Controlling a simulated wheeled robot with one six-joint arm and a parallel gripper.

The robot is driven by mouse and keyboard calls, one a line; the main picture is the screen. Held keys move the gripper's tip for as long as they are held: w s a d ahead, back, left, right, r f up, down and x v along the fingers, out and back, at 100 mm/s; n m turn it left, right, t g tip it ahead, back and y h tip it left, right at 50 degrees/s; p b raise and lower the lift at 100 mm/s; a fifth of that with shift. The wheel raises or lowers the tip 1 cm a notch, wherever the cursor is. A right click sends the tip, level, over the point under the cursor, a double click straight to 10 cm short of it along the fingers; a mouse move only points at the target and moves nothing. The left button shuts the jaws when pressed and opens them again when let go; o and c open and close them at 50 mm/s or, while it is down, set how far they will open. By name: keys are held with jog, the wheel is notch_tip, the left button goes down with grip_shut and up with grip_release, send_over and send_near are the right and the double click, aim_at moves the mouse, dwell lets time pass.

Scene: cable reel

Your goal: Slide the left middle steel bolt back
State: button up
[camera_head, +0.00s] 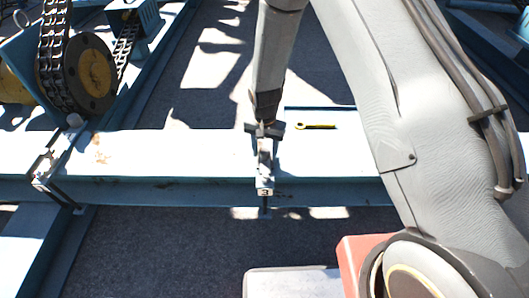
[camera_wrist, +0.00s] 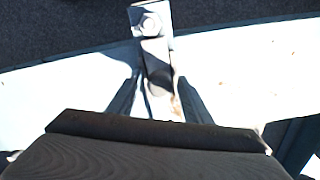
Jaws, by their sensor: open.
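A grey steel bolt fitting (camera_head: 265,170) lies across the pale blue beam, with a small tag reading "3" at its near end. My gripper (camera_head: 264,133) is pointed down at the far part of this fitting. In the wrist view the open fingers of my gripper (camera_wrist: 158,82) stand on either side of the grey bar of the fitting (camera_wrist: 156,58). A square plate with a round head shows at its far end. Whether the fingers touch the bar I cannot tell. A second steel fitting (camera_head: 43,168) sits at the left on the same beam.
The pale blue beam (camera_head: 180,150) runs across the view. A yellow spanner (camera_head: 316,126) lies right of my gripper. A dark wheel with a chain (camera_head: 90,72) stands at the upper left. Dark ground (camera_head: 160,250) lies open in front of the beam.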

jog(key=shift+f, duration=0.2)
grip_shut()
jog(key=w+b, duration=0.1)
jog(key=w, duration=0.4)
jog(key=shift+w+d+f+b, duration=0.1)
jog(key=shift+b, duration=0.2)
jog(key=shift+w, duration=0.15)
grip_release()
jog(key=shift+r, duration=0.2)
